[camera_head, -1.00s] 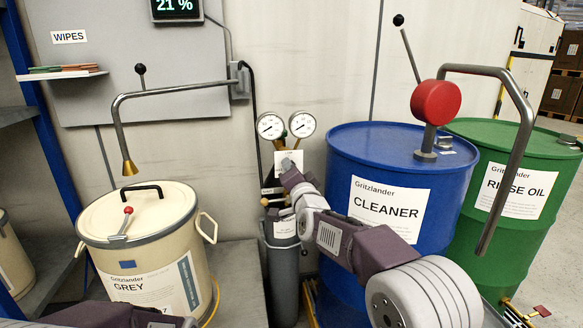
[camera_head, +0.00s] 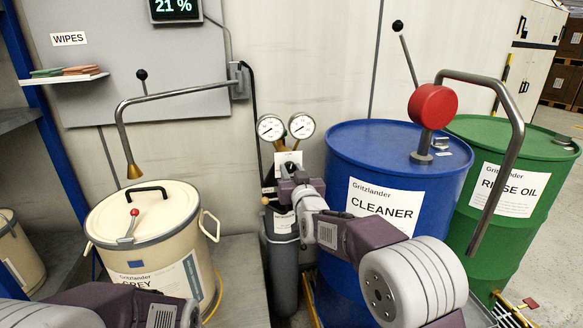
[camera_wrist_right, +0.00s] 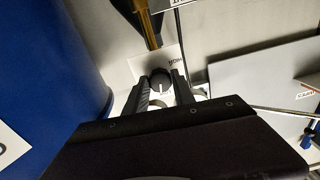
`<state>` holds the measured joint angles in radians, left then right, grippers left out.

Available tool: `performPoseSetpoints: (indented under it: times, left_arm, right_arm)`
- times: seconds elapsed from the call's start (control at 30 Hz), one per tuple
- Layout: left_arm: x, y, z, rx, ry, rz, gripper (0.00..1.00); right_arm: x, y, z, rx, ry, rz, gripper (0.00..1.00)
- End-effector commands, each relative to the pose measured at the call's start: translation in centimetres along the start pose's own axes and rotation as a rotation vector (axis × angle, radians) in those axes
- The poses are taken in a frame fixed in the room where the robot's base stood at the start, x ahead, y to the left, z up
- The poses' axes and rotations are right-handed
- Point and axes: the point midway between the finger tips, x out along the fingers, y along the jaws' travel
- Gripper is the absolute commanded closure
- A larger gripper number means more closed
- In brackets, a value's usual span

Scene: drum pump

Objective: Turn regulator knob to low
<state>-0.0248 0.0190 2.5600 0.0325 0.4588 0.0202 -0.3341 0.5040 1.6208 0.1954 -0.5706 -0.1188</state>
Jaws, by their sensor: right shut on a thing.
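The regulator is on the grey gas cylinder (camera_head: 284,268) by the wall, under two round gauges (camera_head: 271,127) (camera_head: 301,125). Its dark knob (camera_wrist_right: 160,79) sits before a white plate (camera_wrist_right: 146,66) in the right wrist view. A white pointer line on the knob points down in that picture. The plate's readable lettering looks like "HIGH", above the knob. My right gripper (camera_wrist_right: 161,92) has a finger on each side of the knob and is shut on it. In the head view this gripper (camera_head: 288,173) covers most of the knob. Only my left arm shows at bottom left, without its fingers.
A blue CLEANER drum (camera_head: 395,165) stands close to the right of the cylinder, with a green RINSE OIL drum (camera_head: 515,165) beyond. A beige GREY drum (camera_head: 150,240) is at left. A bent metal pipe (camera_head: 165,96) hangs above it.

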Motion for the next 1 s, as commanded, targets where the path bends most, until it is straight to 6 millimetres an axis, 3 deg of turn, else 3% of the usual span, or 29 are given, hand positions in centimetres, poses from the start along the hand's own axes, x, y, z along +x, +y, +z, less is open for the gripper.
performPoseSetpoints:
  times: [0.4,1.0]
  left_arm:
    - [-1.15,0.02,-0.12,0.0,0.0,0.0,1.0]
    - [-1.24,0.02,-0.13,0.0,0.0,0.0,1.0]
  right_arm:
    - [-0.01,-0.03,0.2,-0.189,-0.013,-0.003,1.0]
    - [-0.02,-0.03,0.29,-0.221,-0.014,-0.003,1.0]
